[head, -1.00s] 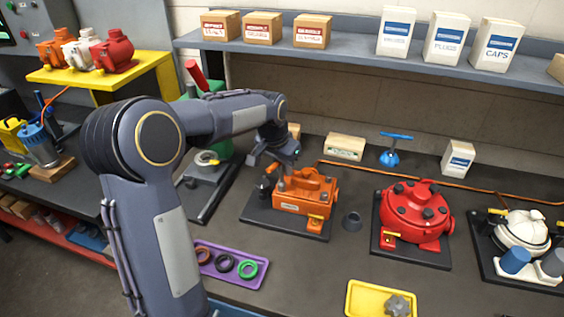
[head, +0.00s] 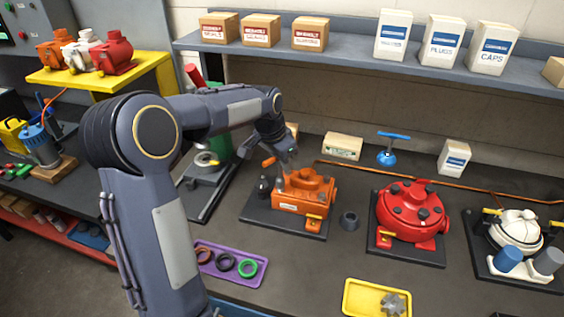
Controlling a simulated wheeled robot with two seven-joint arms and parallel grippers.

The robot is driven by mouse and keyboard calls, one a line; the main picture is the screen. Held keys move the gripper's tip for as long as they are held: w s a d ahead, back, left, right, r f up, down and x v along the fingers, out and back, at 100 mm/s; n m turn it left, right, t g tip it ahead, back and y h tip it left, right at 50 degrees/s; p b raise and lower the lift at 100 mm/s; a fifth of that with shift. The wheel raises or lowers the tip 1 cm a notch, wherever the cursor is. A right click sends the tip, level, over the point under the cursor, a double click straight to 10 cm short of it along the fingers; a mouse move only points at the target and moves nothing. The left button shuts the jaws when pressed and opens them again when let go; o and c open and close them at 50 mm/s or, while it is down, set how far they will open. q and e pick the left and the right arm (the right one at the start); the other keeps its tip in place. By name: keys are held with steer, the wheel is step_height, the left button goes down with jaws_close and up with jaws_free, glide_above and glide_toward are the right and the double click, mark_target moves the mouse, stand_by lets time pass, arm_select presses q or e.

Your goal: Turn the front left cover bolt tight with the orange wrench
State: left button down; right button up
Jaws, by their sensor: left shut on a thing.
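My left gripper (head: 284,159) is above the left part of the orange motor (head: 312,203). It is shut on a small orange thing that looks like the handle of the orange wrench (head: 268,162), sticking out to the left of the fingers. A thin grey part reaches down from there toward the motor's top; I cannot tell whether it touches a bolt. The front left cover bolt cannot be made out on the orange motor. The red motor (head: 410,207), to the right, carries several dark bolts on its round cover. My right gripper is out of view.
A small dark cup (head: 349,219) stands between the orange and red motors. A purple tray (head: 262,278) with rings and a yellow tray (head: 352,299) with a grey part lie in front. A white motor (head: 518,228) is at the right. A blue-handled tool (head: 387,155) stands behind.

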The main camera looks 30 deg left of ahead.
arm_select(q)
steer(key=shift+r, duration=0.1)
step_height(320, 180, up, 5)
steer(key=p, duration=0.4)
